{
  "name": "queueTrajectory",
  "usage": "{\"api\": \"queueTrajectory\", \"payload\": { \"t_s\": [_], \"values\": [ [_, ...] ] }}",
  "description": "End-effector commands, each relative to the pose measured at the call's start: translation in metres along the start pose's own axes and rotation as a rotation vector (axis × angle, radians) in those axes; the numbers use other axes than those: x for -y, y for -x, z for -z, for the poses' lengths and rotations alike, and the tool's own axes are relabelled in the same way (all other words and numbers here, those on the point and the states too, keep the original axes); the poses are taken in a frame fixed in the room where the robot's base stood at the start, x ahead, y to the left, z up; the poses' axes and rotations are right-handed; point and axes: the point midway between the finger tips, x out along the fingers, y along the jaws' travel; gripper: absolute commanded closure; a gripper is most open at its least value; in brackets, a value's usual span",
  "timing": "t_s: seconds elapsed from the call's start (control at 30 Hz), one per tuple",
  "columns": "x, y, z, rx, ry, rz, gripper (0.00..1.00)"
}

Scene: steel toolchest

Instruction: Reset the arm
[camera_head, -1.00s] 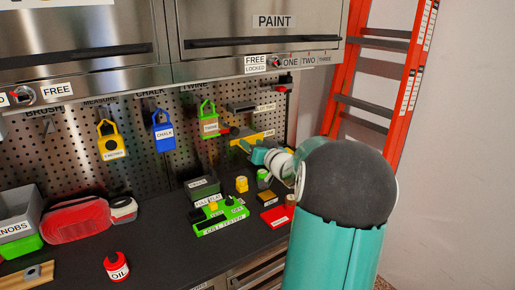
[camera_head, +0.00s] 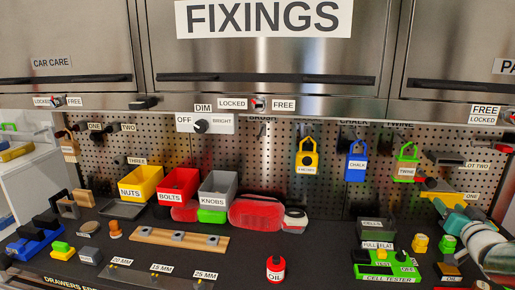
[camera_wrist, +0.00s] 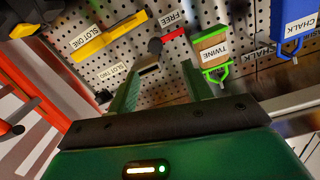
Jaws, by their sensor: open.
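My gripper (camera_wrist: 162,85) is open in the wrist view, its two green fingers apart with nothing between them. The pegboard (camera_wrist: 140,40) lies beyond the fingers. The green twine holder (camera_wrist: 210,50) hangs just beyond the right finger. The slot two holder (camera_wrist: 148,65) shows between the fingers, and the yellow slot one piece (camera_wrist: 108,36) is beyond the left one. In the head view, part of my arm enters at the lower right edge, near the cell tester; the fingertips are hard to make out there.
Steel cabinets (camera_head: 262,60) hang above. The blue chalk holder (camera_head: 356,164) hangs on the pegboard.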

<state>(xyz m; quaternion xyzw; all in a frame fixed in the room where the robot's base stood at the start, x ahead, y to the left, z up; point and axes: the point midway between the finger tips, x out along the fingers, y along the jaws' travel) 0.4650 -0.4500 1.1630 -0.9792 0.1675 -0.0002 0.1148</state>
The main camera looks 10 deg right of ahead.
Motion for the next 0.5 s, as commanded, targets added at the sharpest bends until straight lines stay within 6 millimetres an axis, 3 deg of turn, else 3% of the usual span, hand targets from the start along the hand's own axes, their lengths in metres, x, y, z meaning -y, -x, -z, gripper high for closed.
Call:
{"api": "queueTrajectory", "payload": {
  "t_s": [0.13,0.27,0.5],
  "values": [
    [0.057,-0.006,-0.002,0.077,0.088,-0.064,0.50],
    [0.107,0.003,-0.008,0.163,0.165,-0.134,0.50],
    [0.191,0.054,-0.029,0.351,0.259,-0.205,0.50]
  ]
}}
